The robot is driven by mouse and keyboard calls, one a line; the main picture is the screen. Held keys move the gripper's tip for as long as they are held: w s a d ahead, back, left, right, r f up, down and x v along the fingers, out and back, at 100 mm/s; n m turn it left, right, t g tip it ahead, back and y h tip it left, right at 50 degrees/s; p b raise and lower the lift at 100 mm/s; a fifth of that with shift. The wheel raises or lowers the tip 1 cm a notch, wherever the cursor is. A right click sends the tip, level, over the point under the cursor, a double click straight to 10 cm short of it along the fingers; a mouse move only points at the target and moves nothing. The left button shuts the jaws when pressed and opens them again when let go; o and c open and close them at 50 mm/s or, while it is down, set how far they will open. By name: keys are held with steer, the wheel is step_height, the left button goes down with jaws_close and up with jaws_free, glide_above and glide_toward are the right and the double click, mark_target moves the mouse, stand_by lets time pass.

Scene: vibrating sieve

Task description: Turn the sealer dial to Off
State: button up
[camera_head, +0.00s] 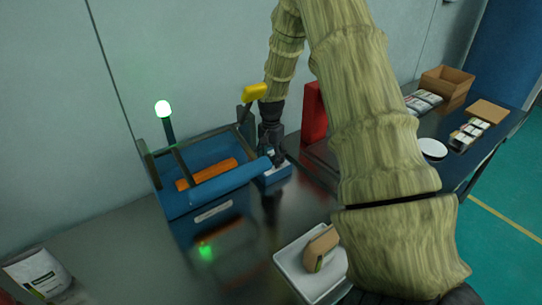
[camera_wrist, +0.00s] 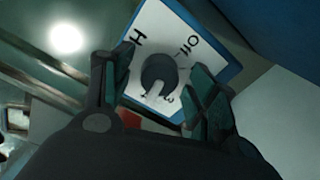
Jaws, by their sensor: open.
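The sealer (camera_head: 178,207) is a blue machine with an orange bar, left of centre on the metal table. A small blue box with a white top (camera_head: 277,176) stands at its right end. The wrist view shows the white dial plate (camera_wrist: 150,22), with "Off" and an "H" readable, and the dark round dial (camera_wrist: 158,70). A pale pointer on the dial faces the bottom of the picture, away from "Off". My gripper (camera_wrist: 160,65) is open, with one finger on each side of the dial; contact is unclear. In the head view my gripper (camera_head: 271,150) is over the box.
A yellow part (camera_head: 254,91) and a red block (camera_head: 314,113) are near my wrist. A white tray (camera_head: 290,266) with a brown item is in front; a pouch (camera_head: 38,274) lies left. Cartons (camera_head: 447,82) are far right.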

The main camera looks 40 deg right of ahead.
steer(key=shift+s+r, duration=0.1)
steer(key=c, duration=1)
steer(key=shift+c, duration=0.2)
